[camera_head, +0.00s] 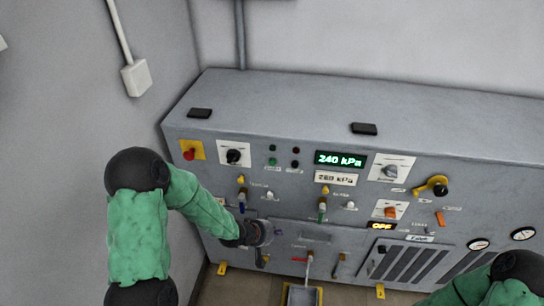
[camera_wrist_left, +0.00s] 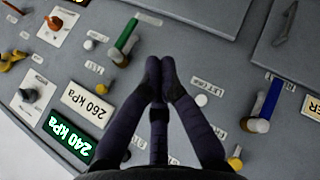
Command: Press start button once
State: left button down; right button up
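On the grey pump panel (camera_head: 370,228) in the head view, a green button (camera_head: 272,161) sits above a small label I cannot read. A black button (camera_head: 295,164) is to its right, with a dark green and a dark red lamp above them. I cannot tell from the labels which control is start. My left gripper (camera_head: 264,232) is in front of the lower left panel, below these buttons. In the left wrist view its fingertips (camera_wrist_left: 161,66) are together and empty, between a green-handled valve (camera_wrist_left: 126,37) and a white knob (camera_wrist_left: 201,100). My right gripper is out of view.
A green display (camera_head: 340,160) reads 240 kPa, above a 260 kPa plate (camera_head: 336,179). A blue-handled valve (camera_wrist_left: 264,104) is near the left fingers.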

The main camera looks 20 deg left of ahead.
aim_at(272, 162)
pick_arm(q)
jog(key=w+a+r+n+t+p, duration=0.1)
jog(key=a+r+p, duration=0.1)
jog(key=r, duration=0.5)
jog(key=w+a+r+n+t+p, duration=0.1)
jog(key=a+r, duration=0.3)
jog(key=r, duration=0.4)
jog(key=shift+w+r+t+p, duration=0.3)
jog(key=shift+w+t+p, duration=0.1)
jog(key=shift+w+p, duration=0.25)
jog(key=shift+w, duration=0.1)
jog(key=w+a+p, duration=0.1)
jog(key=w+a, duration=0.1)
jog(key=w, duration=0.6)
jog(key=shift+w+a, duration=0.15)
jog(key=shift+w, duration=0.05)
